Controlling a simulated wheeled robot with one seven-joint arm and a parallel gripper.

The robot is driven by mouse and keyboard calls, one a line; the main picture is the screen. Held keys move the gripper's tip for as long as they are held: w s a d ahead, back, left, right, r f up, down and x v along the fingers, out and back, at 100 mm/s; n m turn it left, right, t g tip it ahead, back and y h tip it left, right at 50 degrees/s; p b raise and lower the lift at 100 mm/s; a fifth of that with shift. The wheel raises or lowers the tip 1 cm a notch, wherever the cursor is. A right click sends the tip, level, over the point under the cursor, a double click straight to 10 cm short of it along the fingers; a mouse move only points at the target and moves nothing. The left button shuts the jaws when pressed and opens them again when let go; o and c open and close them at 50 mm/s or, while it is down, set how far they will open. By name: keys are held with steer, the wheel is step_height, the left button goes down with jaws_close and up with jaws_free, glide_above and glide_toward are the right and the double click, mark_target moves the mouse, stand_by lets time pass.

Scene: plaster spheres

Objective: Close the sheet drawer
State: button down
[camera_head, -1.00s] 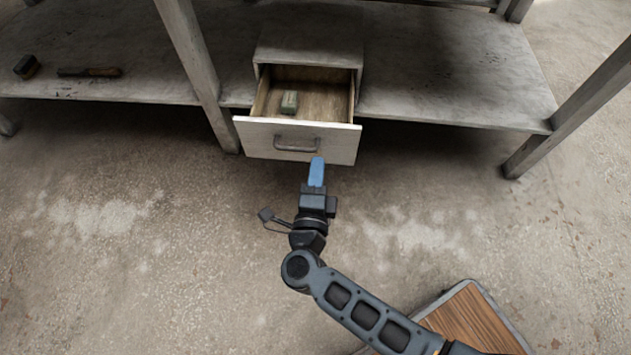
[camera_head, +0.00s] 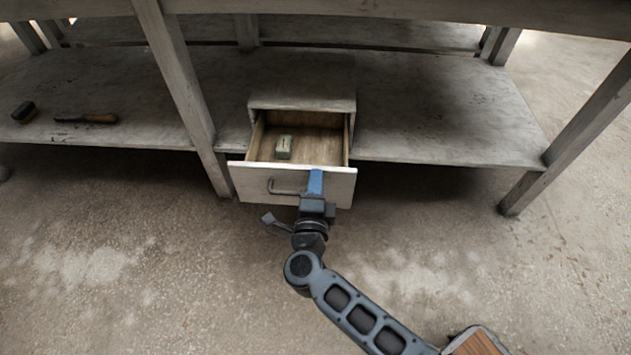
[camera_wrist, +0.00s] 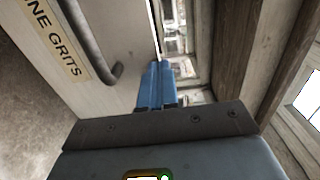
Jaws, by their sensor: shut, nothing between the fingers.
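The sheet drawer (camera_head: 248,184) stands partly open from its grey cabinet box (camera_head: 303,90), with a dark bar handle (camera_head: 271,188) on its pale front. A small greenish block (camera_head: 284,148) lies inside. My gripper (camera_head: 315,174) is shut and empty, its blue fingers over the right part of the drawer front, beside the handle's right end. In the wrist view the blue fingertips (camera_wrist: 156,66) are at the pale drawer front (camera_wrist: 115,40), right of the handle (camera_wrist: 92,48). I cannot tell whether they touch.
The cabinet box sits on the grey lower shelf (camera_head: 430,115) of a bench. A bench leg (camera_head: 188,90) stands left of the drawer, another (camera_head: 555,150) to the right. A dark-handled tool (camera_head: 88,118) and small block (camera_head: 25,112) lie at left. The floor in front is open.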

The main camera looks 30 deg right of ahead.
steer(key=b, duration=0.3)
glide_toward(323, 109)
steer(key=x, duration=0.4)
steer(key=shift+w+f, duration=0.1)
steer(key=shift+w, duration=0.15)
steer(key=shift+w+d, duration=0.35)
steer(key=shift+w, duration=0.15)
steer(key=shift+w+d, duration=0.1)
steer(key=shift+d, duration=0.15)
